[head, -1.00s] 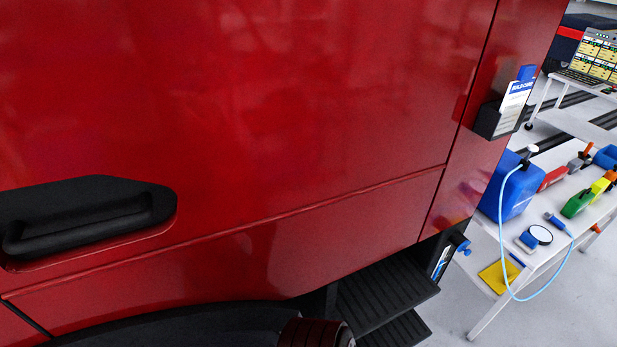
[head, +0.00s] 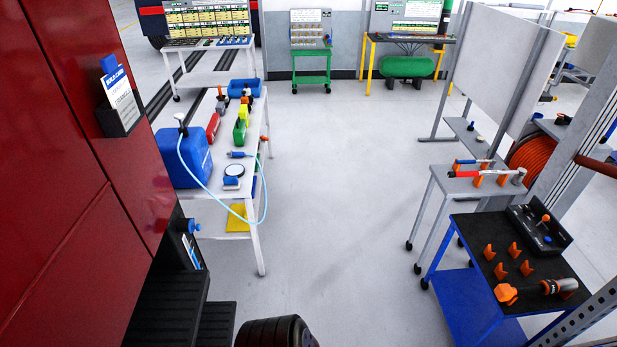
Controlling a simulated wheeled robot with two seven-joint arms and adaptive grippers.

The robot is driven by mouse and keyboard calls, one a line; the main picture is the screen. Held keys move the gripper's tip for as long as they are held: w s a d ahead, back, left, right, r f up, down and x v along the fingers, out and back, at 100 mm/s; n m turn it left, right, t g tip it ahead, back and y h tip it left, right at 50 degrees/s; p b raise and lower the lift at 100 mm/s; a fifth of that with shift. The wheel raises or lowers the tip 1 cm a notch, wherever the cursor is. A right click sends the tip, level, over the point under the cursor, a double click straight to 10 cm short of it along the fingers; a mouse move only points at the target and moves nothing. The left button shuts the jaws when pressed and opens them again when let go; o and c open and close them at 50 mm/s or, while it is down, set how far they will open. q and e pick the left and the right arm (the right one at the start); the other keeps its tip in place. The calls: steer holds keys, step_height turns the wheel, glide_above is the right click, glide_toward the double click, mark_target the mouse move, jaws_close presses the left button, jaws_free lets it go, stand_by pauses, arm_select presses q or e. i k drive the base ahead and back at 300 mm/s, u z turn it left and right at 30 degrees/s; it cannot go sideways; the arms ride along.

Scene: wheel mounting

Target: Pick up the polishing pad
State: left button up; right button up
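A small round piece with a white face and dark rim (head: 234,170), which looks like the polishing pad, lies near the front of the white table (head: 256,208). A small blue block (head: 231,183) lies just in front of it. It is too small to tell whether the two are joined. Neither of my grippers is in view.
A blue canister (head: 185,158) with a pale hose stands on the table's left. A yellow cloth (head: 237,218) lies lower down. The red vehicle cab (head: 60,180) and black steps (head: 205,325) fill the left. A blue cart (head: 465,290) stands right. The middle floor (head: 340,190) is clear.

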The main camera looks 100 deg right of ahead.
mark_target(229, 183)
steer(key=z, duration=2.15)
